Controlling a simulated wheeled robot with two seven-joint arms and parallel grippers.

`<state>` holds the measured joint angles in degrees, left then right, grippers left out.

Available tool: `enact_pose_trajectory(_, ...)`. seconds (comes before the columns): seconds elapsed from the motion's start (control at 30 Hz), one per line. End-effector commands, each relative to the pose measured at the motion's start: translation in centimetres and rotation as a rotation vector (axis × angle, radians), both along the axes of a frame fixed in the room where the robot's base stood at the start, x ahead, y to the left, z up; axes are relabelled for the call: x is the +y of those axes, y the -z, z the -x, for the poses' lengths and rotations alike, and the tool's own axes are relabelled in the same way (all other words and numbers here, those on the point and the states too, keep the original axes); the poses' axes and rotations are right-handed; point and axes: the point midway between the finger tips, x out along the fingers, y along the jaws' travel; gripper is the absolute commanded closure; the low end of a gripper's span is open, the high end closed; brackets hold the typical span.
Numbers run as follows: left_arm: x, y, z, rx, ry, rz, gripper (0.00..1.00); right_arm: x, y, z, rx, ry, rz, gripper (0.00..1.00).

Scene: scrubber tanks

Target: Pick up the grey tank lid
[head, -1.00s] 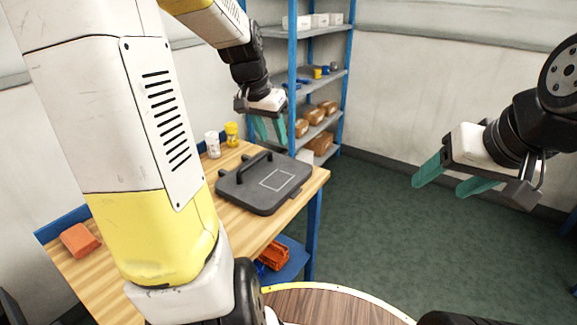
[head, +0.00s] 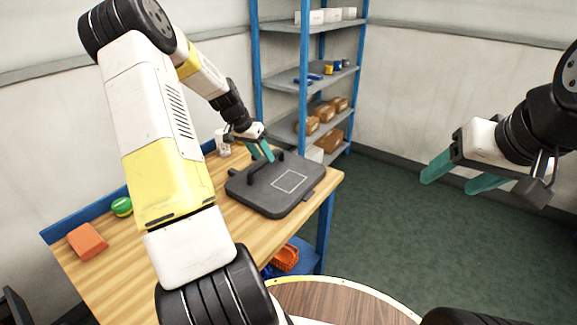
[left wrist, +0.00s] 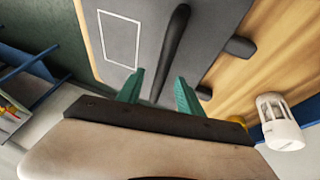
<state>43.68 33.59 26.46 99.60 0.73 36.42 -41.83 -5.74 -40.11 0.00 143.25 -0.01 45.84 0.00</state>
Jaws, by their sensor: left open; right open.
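The grey tank lid (head: 276,186) lies flat on the wooden workbench in the head view. It has a dark bar handle (left wrist: 172,48) and a pale square outline on top. My left gripper (head: 263,154) is over the lid, close to the handle. In the left wrist view its green fingers (left wrist: 157,84) are apart, with the handle end between them in the picture. Whether they touch the handle cannot be told. My right gripper (head: 449,176) is open and empty, out over the floor to the right, away from the bench.
The workbench (head: 109,270) also holds an orange block (head: 87,241), a green round item (head: 121,206) and a white container (head: 222,143), which shows in the left wrist view (left wrist: 279,122). A blue-framed shelf (head: 304,80) stands behind. A round wooden top (head: 335,303) is in front.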

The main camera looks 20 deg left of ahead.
Motion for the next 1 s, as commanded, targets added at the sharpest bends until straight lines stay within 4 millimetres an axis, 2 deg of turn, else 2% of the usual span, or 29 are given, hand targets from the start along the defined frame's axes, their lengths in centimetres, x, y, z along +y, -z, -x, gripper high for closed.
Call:
enact_pose_trajectory(0.1,-0.3,2.0,-0.3,0.004,0.002,0.003,0.57,0.0,0.0,0.0,0.0,0.0,0.0,0.37)
enact_pose_trajectory(0.27,-0.9,3.7,-0.9,0.002,0.0,0.002,0.57,0.0,0.0,0.0,0.0,0.0,0.0,0.37)
enact_pose_trajectory(0.73,-0.9,4.0,-1.0,0.001,0.0,0.001,0.57,0.0,0.0,0.0,0.0,0.0,0.0,0.37)
enact_pose_trajectory(0.77,-0.9,4.0,-1.0,0.001,0.0,0.001,0.59,0.0,0.0,0.0,0.0,0.0,0.0,0.37)
enact_pose_trajectory(0.9,-0.9,4.0,-1.0,0.001,0.001,0.001,0.86,0.0,0.0,0.0,0.0,0.0,0.0,0.37)
enact_pose_trajectory(0.97,-0.9,3.9,-1.0,0.001,0.001,0.001,0.98,0.0,0.0,0.0,0.0,0.0,0.0,0.37)
enact_pose_trajectory(1.0,-0.9,3.9,-1.0,0.001,0.001,0.001,1.0,0.0,0.0,0.0,0.0,0.0,0.0,0.37)
